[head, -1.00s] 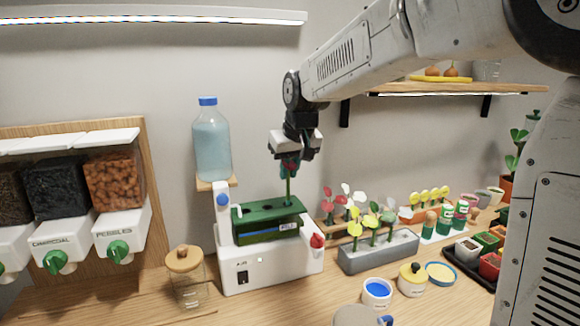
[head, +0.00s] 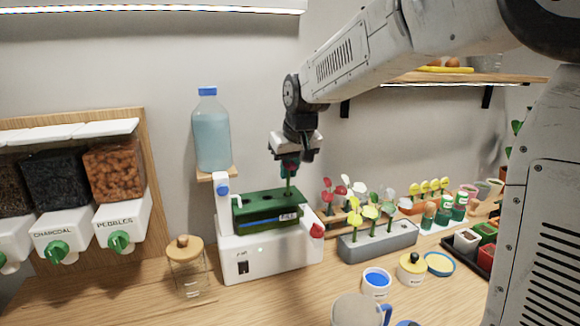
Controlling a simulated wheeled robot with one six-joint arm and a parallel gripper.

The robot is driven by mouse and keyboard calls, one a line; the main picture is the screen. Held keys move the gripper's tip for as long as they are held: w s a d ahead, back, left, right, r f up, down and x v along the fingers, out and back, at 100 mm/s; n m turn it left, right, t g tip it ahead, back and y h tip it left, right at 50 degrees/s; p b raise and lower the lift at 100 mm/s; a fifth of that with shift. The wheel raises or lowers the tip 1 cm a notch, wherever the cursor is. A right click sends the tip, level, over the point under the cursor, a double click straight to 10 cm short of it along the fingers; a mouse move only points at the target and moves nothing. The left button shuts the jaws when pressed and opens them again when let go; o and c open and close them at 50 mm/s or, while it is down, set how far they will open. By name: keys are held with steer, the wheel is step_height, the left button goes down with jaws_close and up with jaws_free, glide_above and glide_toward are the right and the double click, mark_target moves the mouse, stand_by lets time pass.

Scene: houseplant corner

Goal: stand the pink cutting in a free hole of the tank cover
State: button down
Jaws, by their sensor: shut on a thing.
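The pink cutting is in my gripper (head: 290,170). Its green stem (head: 289,187) hangs upright below the jaws, and its leaves are mostly hidden by the fingers. The stem's lower end meets the right part of the green tank cover (head: 262,209), at or in a hole; I cannot tell how deep it goes. My gripper is shut on the cutting, just above the cover. Dark holes show in the cover's middle and left part, with no cutting seen in them. The cover sits on a white base unit (head: 265,258).
A blue water bottle (head: 211,135) stands close left of the tank. A grey rack (head: 380,241) with yellow and white cuttings is to the right, with red and white ones behind. A lidded jar (head: 187,268) stands front left.

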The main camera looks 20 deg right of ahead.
stand_by(0.4)
steer(key=c, duration=0.9)
jaws_free()
steer(key=shift+c, duration=0.2)
steer(key=shift+r, duration=3.45)
steer(key=s+d+f+g, duration=0.1)
steer(key=s+f, duration=0.2)
steer(key=s, duration=0.9)
steer(key=s+d+f+g, duration=0.1)
steer(key=s+f, duration=0.3)
steer(key=s, duration=0.8)
steer(key=s+d+f+m+g, duration=0.1)
steer(key=s+f, duration=0.2)
steer(key=s, duration=0.9)
steer(key=shift+s+f, duration=0.15)
steer(key=shift+f, duration=0.1)
